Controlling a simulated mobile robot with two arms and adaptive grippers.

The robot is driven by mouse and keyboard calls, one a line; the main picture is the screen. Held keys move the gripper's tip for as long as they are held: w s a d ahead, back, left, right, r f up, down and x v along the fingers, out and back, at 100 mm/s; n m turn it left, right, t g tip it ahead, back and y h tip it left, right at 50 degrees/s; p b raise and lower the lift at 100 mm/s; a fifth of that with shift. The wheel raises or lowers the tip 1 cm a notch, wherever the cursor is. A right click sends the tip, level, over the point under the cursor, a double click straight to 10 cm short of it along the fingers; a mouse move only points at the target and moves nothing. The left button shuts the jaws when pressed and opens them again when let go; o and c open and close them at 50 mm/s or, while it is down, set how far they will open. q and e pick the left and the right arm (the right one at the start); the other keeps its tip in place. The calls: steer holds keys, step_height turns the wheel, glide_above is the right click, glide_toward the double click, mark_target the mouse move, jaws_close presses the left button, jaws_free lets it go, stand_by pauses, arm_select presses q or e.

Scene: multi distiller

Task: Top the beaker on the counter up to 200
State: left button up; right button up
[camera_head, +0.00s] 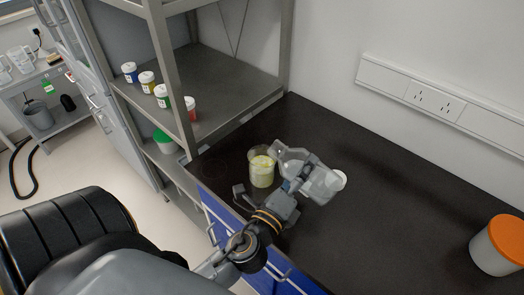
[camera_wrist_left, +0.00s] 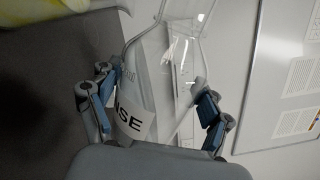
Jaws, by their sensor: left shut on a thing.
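The beaker (camera_head: 262,174) stands upright on the dark counter (camera_head: 372,235), with pale yellow liquid in it. Its graduation marks are too small to read. My left gripper (camera_head: 297,182) is shut on a clear bottle (camera_head: 320,186), just right of the beaker. The bottle is tipped over on its side, with its narrower end toward the beaker's rim. In the left wrist view the bottle (camera_wrist_left: 165,60) sits between the fingers, and its white label shows the letters "NSE". Yellow (camera_wrist_left: 40,12) shows at the top left there. I cannot tell whether liquid is flowing. My right gripper is out of view.
A metal shelf (camera_head: 225,78) with several small lidded jars stands behind and left of the beaker. A jar with an orange lid (camera_head: 505,240) is at the far right of the counter. The counter between is clear. A wall socket strip (camera_head: 435,100) runs behind.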

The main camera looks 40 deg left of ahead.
mark_target(297, 155)
arm_select(q)
steer(key=shift+s+a+f+m, duration=0.1)
steer(key=shift+f+m, duration=0.2)
steer(key=shift+m, duration=0.8)
steer(key=r+m+p, duration=0.1)
steer(key=r+p, duration=0.1)
steer(key=p, duration=0.1)
steer(key=r+m+p, duration=0.1)
steer(key=r+p, duration=0.1)
steer(key=a+r+m+p, duration=0.1)
steer(key=r+m+p, duration=0.1)
steer(key=p, duration=0.1)
steer(key=shift+r+h+p, duration=0.1)
steer(key=shift+h+p, duration=0.2)
steer(key=f+m, duration=0.3)
steer(key=d+f+m+b, duration=0.1)
steer(key=f+m, duration=0.1)
steer(key=shift+g, duration=0.3)
steer(key=shift+d+f+m+p, duration=0.2)
steer(key=shift+m+p, duration=0.25)
steer(key=shift+m, duration=0.45)
steer(key=shift+f+m, duration=0.25)
steer(key=shift+m, duration=0.15)
